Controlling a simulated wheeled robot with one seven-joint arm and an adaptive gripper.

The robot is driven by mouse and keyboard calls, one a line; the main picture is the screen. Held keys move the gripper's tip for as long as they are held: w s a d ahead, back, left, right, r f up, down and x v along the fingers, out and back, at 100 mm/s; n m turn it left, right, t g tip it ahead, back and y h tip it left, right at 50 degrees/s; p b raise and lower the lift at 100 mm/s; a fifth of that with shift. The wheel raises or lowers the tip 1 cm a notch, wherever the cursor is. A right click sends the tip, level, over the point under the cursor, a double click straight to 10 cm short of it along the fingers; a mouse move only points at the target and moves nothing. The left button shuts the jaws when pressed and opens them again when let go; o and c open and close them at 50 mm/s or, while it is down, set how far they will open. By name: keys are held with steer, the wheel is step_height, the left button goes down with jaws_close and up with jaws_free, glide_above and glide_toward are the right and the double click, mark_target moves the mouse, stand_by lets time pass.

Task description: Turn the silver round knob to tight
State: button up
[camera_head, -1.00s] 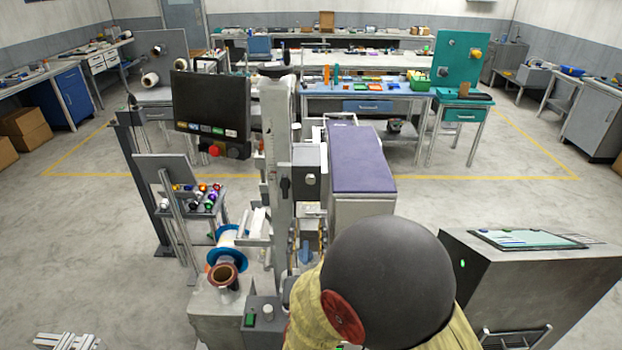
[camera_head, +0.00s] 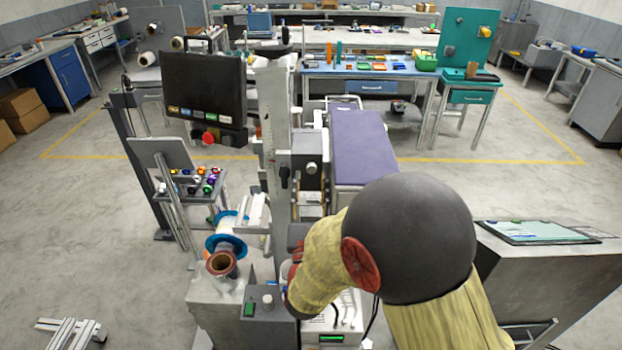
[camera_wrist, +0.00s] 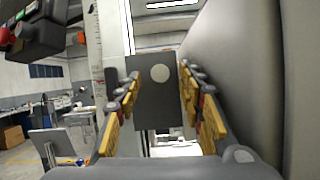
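The silver round knob (camera_wrist: 160,73) shows face-on in the wrist view, on the front of a dark grey block (camera_wrist: 150,106). In the head view the knob (camera_head: 311,168) is small, on the block beside the upright column. My gripper (camera_wrist: 160,84) is open, with yellow-padded fingers left and right of the block in the picture. Nothing is between the fingers close to the camera, and the knob appears centred beyond or between the tips. I cannot tell the exact gap. In the head view my arm hides most of my gripper.
A grey column (camera_head: 273,150) stands left of the block, with a dark screen (camera_head: 204,92) beyond. A purple-topped cabinet (camera_head: 362,148) is close on the right. A control box (camera_head: 265,303) with a pale knob and a spool (camera_head: 222,263) sit lower left.

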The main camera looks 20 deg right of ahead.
steer(key=shift+x, duration=0.8)
steer(key=c, duration=0.3)
jaws_close()
